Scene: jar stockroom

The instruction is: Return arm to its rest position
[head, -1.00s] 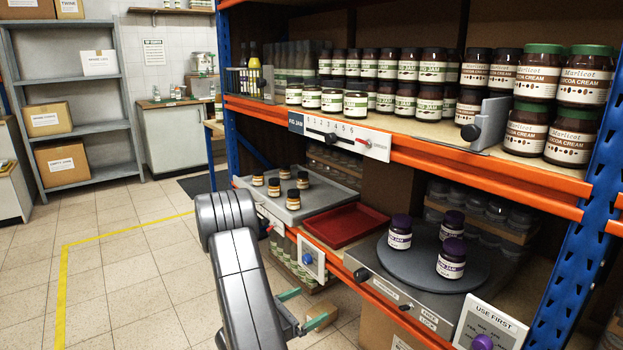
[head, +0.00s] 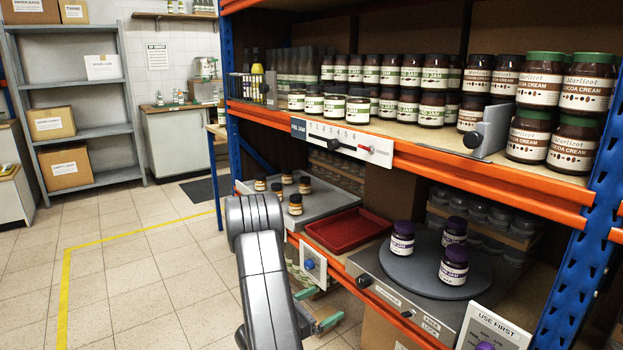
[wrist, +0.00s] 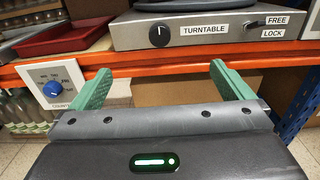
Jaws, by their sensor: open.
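My gripper (wrist: 155,90) shows in the wrist view with its two green fingers spread wide and nothing between them. It faces the orange shelf beam (wrist: 190,58), below the turntable's front panel (wrist: 205,28). In the head view my gripper (head: 322,308) is low in the picture, partly behind my grey arm, in front of the lower shelf. My arm (head: 262,270) rises from the bottom edge and is bent at a thick joint.
The grey turntable (head: 412,272) carries three purple-lidded jars. A red tray (head: 345,231) and a grey tray (head: 318,207) with several small jars are to its left. Jars crowd the upper shelf (head: 480,165). The tiled floor (head: 150,290) to the left is clear.

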